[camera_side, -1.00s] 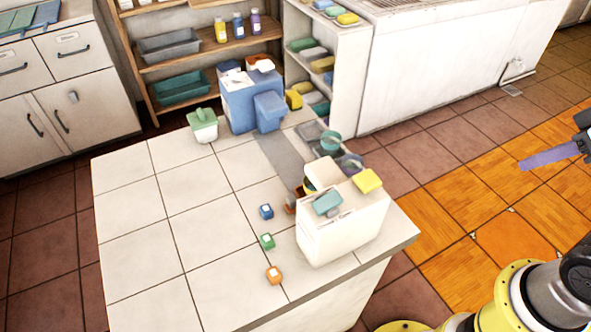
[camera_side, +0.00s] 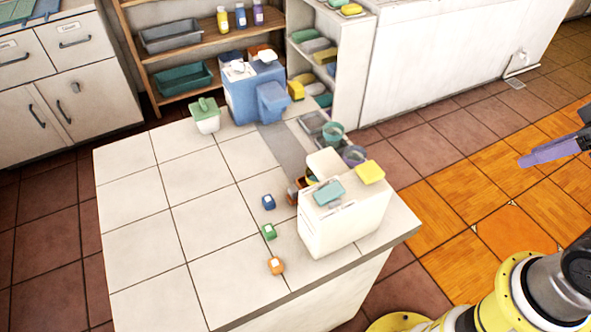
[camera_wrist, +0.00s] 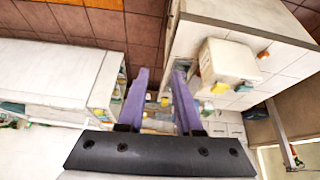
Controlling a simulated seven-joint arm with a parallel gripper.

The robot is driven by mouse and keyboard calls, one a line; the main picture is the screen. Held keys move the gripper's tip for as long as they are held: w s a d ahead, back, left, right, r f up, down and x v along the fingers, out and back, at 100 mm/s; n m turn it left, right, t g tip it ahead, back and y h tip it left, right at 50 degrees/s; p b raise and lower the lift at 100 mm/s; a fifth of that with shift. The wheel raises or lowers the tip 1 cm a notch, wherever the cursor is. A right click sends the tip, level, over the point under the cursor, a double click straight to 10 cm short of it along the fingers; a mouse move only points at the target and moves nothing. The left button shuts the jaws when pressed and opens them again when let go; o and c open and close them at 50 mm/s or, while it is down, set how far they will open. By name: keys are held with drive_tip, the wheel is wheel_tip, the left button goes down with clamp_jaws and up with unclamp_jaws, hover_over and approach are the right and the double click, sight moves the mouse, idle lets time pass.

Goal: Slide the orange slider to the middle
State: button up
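The orange slider (camera_side: 276,265) is a small orange block with a pale top, on the white tiled counter (camera_side: 150,235) near its front edge. A green block (camera_side: 269,231) and a blue block (camera_side: 268,202) stand behind it in a rough row. No track or middle mark is clear at this size. My gripper (camera_side: 525,161) is at the far right of the side view, well away from the counter and sliders. In the wrist view my gripper (camera_wrist: 161,76) shows two purple fingers apart, with nothing held between them.
A white box (camera_side: 345,218) with teal and yellow pieces on top stands right of the sliders. A blue dispenser (camera_side: 252,95) and a green-lidded white bin (camera_side: 206,117) stand at the back. The counter's left half is clear. Shelves (camera_side: 180,60) line the wall behind.

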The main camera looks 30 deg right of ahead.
drive_tip(key=shift+o, duration=1.4)
drive_tip(key=w+r+n, duration=0.3)
drive_tip(key=r, duration=0.2)
drive_tip(key=shift+w+a, duration=0.15)
drive_tip(key=shift+a, duration=0.05)
drive_tip(key=w+a+r+n, duration=0.2)
drive_tip(key=w+r+n, duration=0.2)
drive_tip(key=w, duration=0.3)
drive_tip(key=n+g, duration=0.6)
drive_tip(key=n, duration=0.4)
hover_over(294, 189)
wheel_tip(294, 189, down, 19)
wheel_tip(294, 189, down, 13)
